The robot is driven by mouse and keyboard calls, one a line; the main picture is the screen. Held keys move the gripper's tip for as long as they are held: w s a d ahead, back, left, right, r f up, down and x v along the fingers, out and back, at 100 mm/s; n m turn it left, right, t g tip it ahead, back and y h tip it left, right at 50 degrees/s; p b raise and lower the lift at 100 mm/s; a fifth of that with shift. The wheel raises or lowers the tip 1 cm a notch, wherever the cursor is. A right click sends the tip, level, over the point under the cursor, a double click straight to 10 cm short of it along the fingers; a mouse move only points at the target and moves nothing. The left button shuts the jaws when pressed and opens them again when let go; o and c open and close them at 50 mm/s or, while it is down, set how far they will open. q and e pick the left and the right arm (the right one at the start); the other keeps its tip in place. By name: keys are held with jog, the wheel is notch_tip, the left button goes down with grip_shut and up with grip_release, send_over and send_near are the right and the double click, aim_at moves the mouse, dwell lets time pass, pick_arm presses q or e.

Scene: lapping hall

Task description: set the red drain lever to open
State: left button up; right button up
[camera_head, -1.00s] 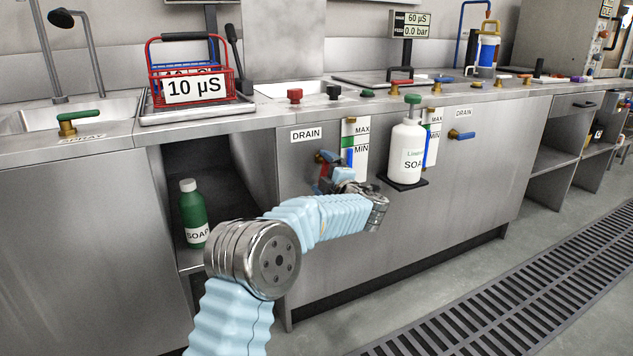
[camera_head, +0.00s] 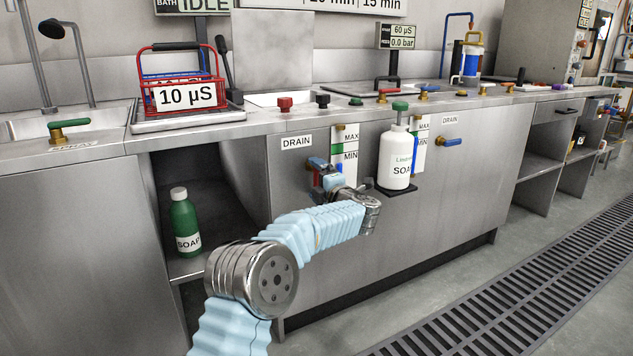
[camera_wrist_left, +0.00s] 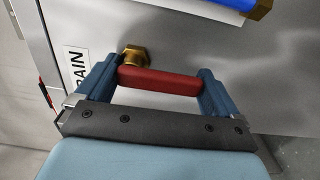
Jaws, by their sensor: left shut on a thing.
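The red drain lever (camera_wrist_left: 158,80) sits between the two blue fingers of my left gripper (camera_wrist_left: 157,88) in the left wrist view. Its brass fitting (camera_wrist_left: 134,55) shows just beyond it, beside the DRAIN label (camera_wrist_left: 75,69). In the head view, my left gripper (camera_head: 325,178) is at the cabinet front, below the DRAIN label (camera_head: 297,142). It is shut on the lever. My right gripper is not in view.
A level gauge (camera_head: 345,138) is just right of the lever. A white soap bottle (camera_head: 397,158) stands on a small bracket further right. A second drain lever, blue (camera_head: 450,142), is beyond it. A green soap bottle (camera_head: 184,222) stands in the open bay at left.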

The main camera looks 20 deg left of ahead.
pick_arm(q)
jog(key=o, duration=1.1)
jog(key=shift+f, duration=0.1)
jog(key=v, duration=1.4)
